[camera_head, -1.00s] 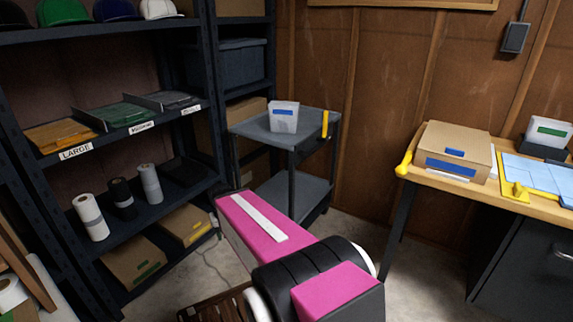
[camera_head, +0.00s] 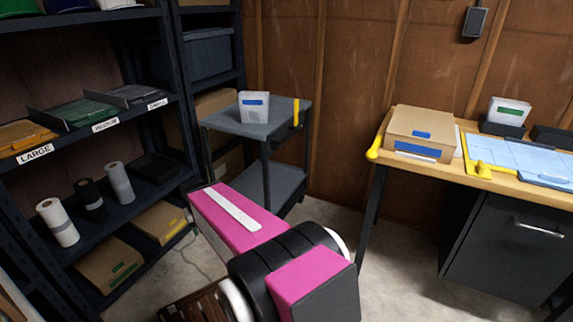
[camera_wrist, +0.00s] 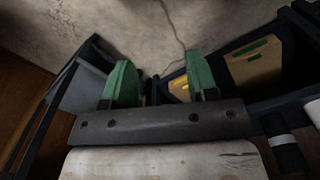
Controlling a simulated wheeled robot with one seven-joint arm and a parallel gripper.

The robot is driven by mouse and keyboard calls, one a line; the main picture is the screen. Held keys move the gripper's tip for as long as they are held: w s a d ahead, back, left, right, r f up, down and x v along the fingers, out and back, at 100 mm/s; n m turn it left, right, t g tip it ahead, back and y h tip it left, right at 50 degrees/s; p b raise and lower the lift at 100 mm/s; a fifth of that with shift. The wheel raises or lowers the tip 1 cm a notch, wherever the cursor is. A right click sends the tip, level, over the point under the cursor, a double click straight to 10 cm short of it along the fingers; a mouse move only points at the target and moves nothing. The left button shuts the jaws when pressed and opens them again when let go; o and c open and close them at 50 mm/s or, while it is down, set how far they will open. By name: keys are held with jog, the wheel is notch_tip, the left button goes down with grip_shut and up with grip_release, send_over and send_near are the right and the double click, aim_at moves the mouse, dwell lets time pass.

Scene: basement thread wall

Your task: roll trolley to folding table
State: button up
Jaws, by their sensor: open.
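The grey two-shelf trolley (camera_head: 228,121) stands against the wood wall at the back middle, beside the dark shelving. Its yellow handle (camera_head: 296,112) stands up at its right side. A white box with a blue label (camera_head: 254,107) sits on its top shelf. The folding table (camera_head: 548,190), with a wooden top and dark legs, stands at the right, apart from the trolley. My gripper (camera_wrist: 160,82) is open and empty in the wrist view, its two green fingers spread above the floor. A grey panel with a dark frame at left there appears to be the trolley. In the head view my gripper is hidden.
Dark shelving (camera_head: 75,138) with trays, rolls and boxes fills the left. A cardboard box (camera_head: 420,122) and blue cutting mat (camera_head: 520,155) lie on the table. A dark cabinet (camera_head: 505,240) is beneath it. Bare floor (camera_head: 335,210) lies between trolley and table.

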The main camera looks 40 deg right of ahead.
jog(key=shift+c, duration=0.5)
jog(key=w+d+r+m+t+y, duration=0.1)
jog(key=w+d+m+y, duration=0.2)
jog(key=w+d, duration=0.4)
jog(key=m+t+y, duration=0.4)
jog(key=m+t, duration=0.6)
jog(key=t, duration=0.3)
send_near(288, 140)
jog(key=x, duration=1.3)
